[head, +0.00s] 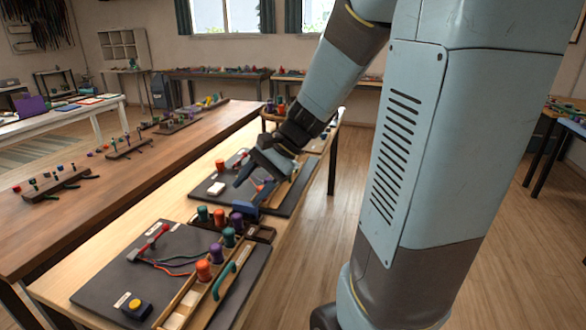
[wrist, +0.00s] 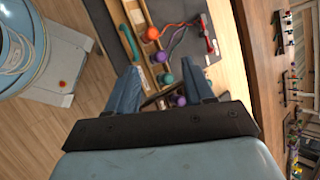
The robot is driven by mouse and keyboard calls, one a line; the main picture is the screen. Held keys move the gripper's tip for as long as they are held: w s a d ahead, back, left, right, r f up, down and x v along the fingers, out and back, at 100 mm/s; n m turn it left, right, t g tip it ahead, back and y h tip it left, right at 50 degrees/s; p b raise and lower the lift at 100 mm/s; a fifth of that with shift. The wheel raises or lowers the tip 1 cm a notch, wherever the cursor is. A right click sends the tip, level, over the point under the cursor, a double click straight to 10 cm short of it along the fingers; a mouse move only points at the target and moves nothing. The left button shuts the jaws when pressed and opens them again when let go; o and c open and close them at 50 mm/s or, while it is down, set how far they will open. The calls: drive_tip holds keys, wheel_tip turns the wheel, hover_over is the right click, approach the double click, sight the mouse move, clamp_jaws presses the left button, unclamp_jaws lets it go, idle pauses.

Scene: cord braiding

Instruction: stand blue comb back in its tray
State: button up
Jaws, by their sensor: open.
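In the head view a small dark-blue piece (head: 244,209), which looks like the blue comb, shows at the dark tray (head: 262,234) beside the spools. Its exact pose is too small to tell. My gripper (head: 258,176) is above and behind it, over the light bench, with its blue-grey fingers apart. In the wrist view my gripper (wrist: 161,72) is open, with nothing seen held between the fingers. I cannot make out the comb there; the palm hides part of the area near the spools.
Teal, purple and orange spools (head: 203,270) stand in a wooden rack (head: 196,291) at the bench's right edge. A dark board (head: 130,270) holds red and teal cords, and a yellow button (head: 134,304) sits at its front. A second board (head: 205,188) lies behind.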

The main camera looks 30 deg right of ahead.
drive_tip(key=s+d+r+n+t+h, duration=0.3)
drive_tip(key=s+d+r+n+h, duration=0.1)
drive_tip(key=s+r+n+h, duration=0.4)
drive_tip(key=s+r+n, duration=0.1)
drive_tip(key=s+n, duration=0.1)
drive_tip(key=s, duration=0.1)
drive_tip(key=shift+s+t, duration=0.4)
